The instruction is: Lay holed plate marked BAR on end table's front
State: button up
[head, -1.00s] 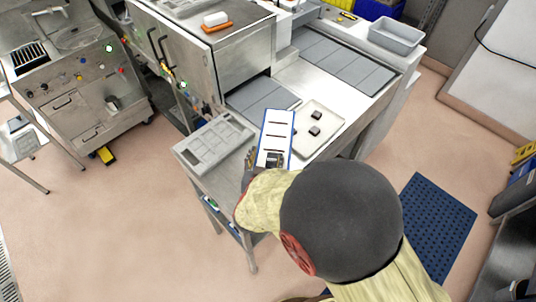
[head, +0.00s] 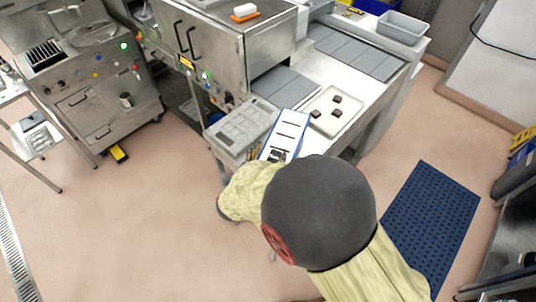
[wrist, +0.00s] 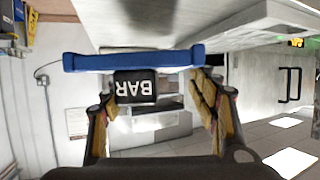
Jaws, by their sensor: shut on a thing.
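The holed plate (head: 291,130) is white with a blue edge and dark slots across it. My gripper (wrist: 157,92) is shut on it. In the wrist view I see its blue edge (wrist: 135,61) and a black tag reading BAR (wrist: 135,87), upside down, between the fingers. In the head view the plate is held tilted, over or just in front of the steel table (head: 322,132), between the grey mould and the pale tray. I cannot tell its height above the table. My arm hides the table's near edge and most of my gripper.
A grey mould (head: 243,127) lies on the table left of the plate. A pale tray (head: 351,101) with several dark pieces lies to its right. A steel machine (head: 225,50) stands behind.

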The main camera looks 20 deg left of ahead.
jog(key=shift+f+b, duration=2.4)
jog(key=shift+f, duration=0.35)
jog(key=shift+f, duration=0.5)
jog(key=o, duration=1.6)
jog(key=shift+f, duration=0.1)
jog(key=v, duration=1.2)
